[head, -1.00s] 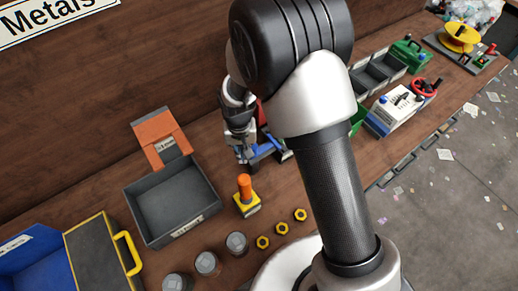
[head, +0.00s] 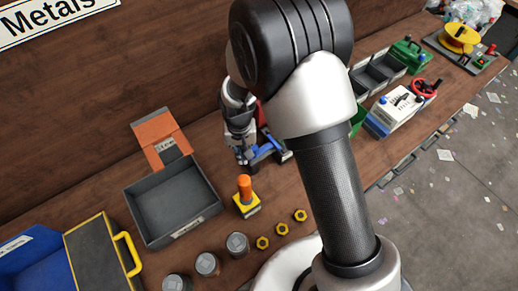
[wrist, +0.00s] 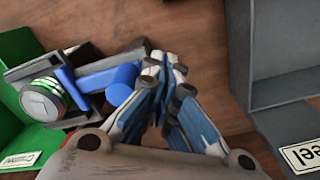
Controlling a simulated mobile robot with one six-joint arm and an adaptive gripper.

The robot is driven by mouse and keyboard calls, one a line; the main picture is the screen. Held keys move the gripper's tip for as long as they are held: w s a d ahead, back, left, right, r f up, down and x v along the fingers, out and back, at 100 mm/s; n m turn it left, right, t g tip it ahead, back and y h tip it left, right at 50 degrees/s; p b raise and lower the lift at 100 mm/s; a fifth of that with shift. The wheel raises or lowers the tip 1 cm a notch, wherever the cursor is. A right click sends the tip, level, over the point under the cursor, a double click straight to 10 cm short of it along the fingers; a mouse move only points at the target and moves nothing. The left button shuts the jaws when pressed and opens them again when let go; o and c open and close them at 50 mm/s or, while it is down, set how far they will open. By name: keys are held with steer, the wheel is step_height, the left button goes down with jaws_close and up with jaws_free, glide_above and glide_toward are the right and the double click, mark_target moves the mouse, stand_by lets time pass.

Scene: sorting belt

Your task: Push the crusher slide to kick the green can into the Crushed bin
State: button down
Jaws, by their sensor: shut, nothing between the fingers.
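In the wrist view the green can (wrist: 49,92) lies in the crusher frame (wrist: 30,67), its silver end showing. The crusher's blue slide (wrist: 122,85) sits to the right of the can, at the end of a grey bar. My gripper (wrist: 163,66) is shut and empty, its tips just right of the slide; I cannot tell whether they touch it. A green bin (wrist: 16,92) stands left of the can; its label is too small to read. In the head view my gripper (head: 243,158) is beside the crusher (head: 268,150), which my arm partly hides.
A dark grey bin (head: 150,231) with an orange flap stands left of my gripper; a grey bin (wrist: 240,45) also shows in the wrist view. An orange-handled yellow block (head: 246,204) stands in front. Grey cans (head: 207,265) and yellow nuts (head: 282,229) lie nearer.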

mark_target(265, 148)
steer(key=shift+w+d, duration=0.9)
steer(key=shift+d, duration=0.3)
steer(key=shift+w+d, duration=0.9)
steer(key=shift+d, duration=0.25)
steer(key=shift+w+d, duration=0.9)
steer(key=shift+d, duration=0.3)
steer(key=shift+s+a, duration=3.05)
steer(key=shift+a, duration=1)
step_height(265, 148, up, 8)
steer(key=p, duration=0.5)
